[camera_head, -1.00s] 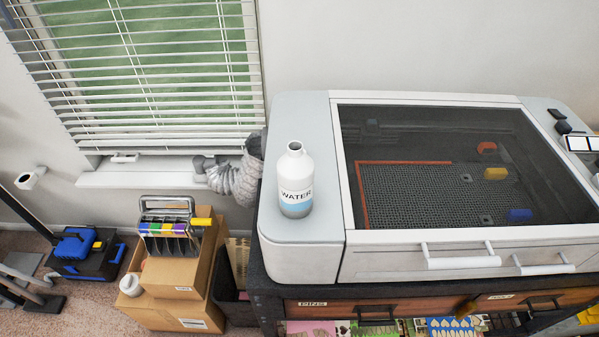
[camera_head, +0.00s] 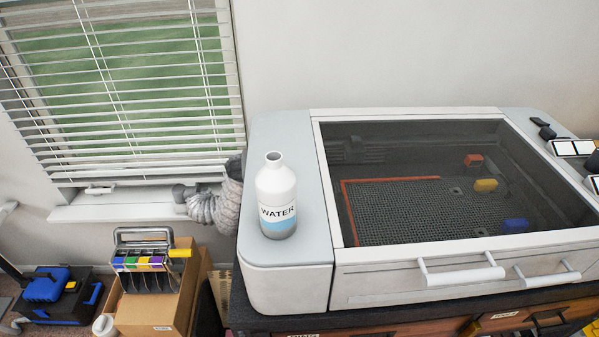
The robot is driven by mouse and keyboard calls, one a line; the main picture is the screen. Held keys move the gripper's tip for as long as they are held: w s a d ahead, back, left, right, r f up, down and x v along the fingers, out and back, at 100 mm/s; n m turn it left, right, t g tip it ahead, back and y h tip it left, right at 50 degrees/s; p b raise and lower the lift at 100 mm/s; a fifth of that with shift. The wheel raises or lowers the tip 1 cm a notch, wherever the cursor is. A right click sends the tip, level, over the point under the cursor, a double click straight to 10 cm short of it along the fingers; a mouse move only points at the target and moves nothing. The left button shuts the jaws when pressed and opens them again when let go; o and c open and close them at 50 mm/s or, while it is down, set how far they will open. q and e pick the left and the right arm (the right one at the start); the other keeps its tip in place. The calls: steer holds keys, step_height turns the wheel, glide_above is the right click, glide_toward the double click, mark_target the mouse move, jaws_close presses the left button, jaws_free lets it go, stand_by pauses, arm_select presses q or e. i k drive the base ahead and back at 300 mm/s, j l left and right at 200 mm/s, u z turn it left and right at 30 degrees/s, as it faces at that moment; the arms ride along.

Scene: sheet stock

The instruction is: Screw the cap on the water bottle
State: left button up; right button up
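The white water bottle (camera_head: 277,197), labelled WATER with a light-blue band and a grey base, stands upright on the left side of the grey-and-white machine. Its neck is open at the top, with no cap on it. I cannot make out a bottle cap anywhere in view. Neither of my grippers is in view.
The machine's grey left top (camera_head: 290,135) is clear around the bottle. Its dark glass lid (camera_head: 420,150) has white front handles (camera_head: 460,274). A ribbed duct (camera_head: 222,207) runs behind its left side. A cardboard box (camera_head: 160,312) and a blue-black toolbox (camera_head: 55,296) are low at left.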

mark_target(275, 182)
steer(key=j+z, duration=0.15)
steer(key=z, duration=0.3)
steer(key=k+j+z, duration=0.1)
steer(key=z, duration=0.35)
steer(key=k+j+z, duration=0.1)
steer(key=z, duration=0.35)
steer(key=k+j+z, duration=0.1)
steer(key=z, duration=0.3)
steer(key=k+j+z, duration=0.3)
steer(key=k, duration=0.35)
steer(key=k+z, duration=0.25)
steer(key=k, duration=0.35)
